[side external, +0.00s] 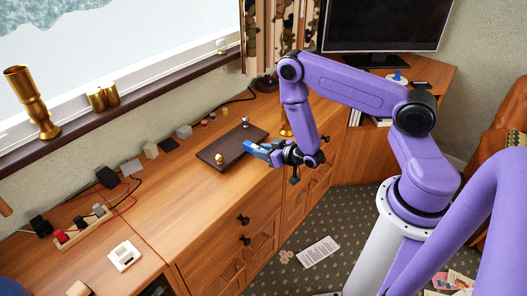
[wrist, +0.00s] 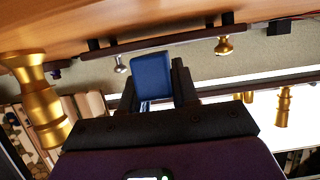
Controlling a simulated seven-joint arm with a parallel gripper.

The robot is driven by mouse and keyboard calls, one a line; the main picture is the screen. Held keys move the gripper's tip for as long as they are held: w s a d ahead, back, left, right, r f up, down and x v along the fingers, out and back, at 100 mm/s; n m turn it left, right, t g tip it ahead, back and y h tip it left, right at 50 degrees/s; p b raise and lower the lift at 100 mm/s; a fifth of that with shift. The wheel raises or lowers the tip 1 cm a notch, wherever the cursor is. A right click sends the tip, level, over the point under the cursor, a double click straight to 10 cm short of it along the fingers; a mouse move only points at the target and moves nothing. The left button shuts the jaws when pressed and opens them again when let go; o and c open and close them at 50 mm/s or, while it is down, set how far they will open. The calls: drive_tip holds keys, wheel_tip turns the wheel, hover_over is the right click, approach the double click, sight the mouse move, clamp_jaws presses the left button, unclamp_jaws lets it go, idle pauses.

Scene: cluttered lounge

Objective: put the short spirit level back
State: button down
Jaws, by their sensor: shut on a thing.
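My gripper (side external: 279,152) is shut on a small blue block-like thing (side external: 259,147), which looks like the short spirit level. In the wrist view the blue thing (wrist: 151,75) sits between the two dark fingers of my gripper (wrist: 154,82), and its markings cannot be made out. It is held in the air by the front right end of a dark brown board (side external: 218,155) on the wooden cabinet top. The board carries a brass knob and a silver knob; it also shows in the wrist view (wrist: 170,40). Whether the blue thing touches the board cannot be told.
A brass bell-like thing (side external: 286,125) stands just behind my gripper. Several small blocks (side external: 151,150) line the back of the cabinet top (side external: 165,210). A white switch plate (side external: 124,256) lies front left.

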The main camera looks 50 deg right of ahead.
drive_tip(key=shift+f, duration=0.3)
drive_tip(key=c, duration=0.8)
unclamp_jaws()
drive_tip(key=shift+c, duration=0.2)
